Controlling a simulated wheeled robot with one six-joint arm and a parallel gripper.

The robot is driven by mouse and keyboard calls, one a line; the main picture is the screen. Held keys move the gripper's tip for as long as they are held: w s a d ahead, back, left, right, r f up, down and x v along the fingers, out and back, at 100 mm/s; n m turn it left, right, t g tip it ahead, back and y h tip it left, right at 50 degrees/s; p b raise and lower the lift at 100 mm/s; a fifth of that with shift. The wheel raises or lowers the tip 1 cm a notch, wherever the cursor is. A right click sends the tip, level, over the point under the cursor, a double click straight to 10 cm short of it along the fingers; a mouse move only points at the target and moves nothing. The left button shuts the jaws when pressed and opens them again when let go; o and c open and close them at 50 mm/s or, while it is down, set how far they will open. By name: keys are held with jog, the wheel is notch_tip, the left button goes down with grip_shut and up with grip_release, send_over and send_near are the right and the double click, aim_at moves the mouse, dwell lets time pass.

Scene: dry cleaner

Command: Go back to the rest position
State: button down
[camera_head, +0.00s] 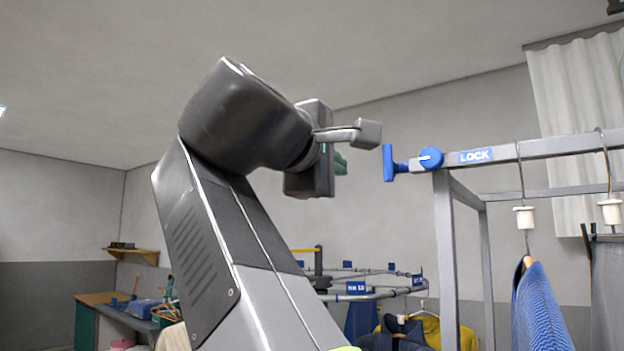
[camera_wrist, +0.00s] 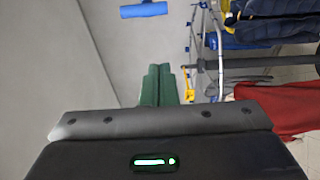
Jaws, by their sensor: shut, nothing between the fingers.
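My gripper (camera_head: 341,164) is raised high in the middle of the head view, at the end of my bent arm. Its green fingers are mostly hidden behind my wrist there. In the wrist view the two green fingers (camera_wrist: 159,84) lie side by side, shut, with nothing between them. The gripper is just left of the blue T-shaped handle (camera_head: 390,163) of the garment rail in the head view and looks apart from it. A blue bar end also shows at the top of the wrist view (camera_wrist: 143,10).
A grey metal rail frame (camera_head: 446,250) with a blue LOCK label (camera_head: 475,156) stands at the right, with a blue garment (camera_head: 540,310) on a hanger. A lower conveyor rail (camera_head: 385,294) with clothes is behind. A bench (camera_head: 120,315) stands far left. The upper left is clear.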

jog(key=shift+v, duration=0.85)
jog(key=shift+w+d, duration=0.1)
jog(key=shift+w, duration=0.05)
jog(key=p+x, duration=0.2)
jog(key=x, duration=0.7)
jog(key=shift+w+d, duration=0.2)
jog(key=shift+w, duration=0.05)
dwell(0.5)
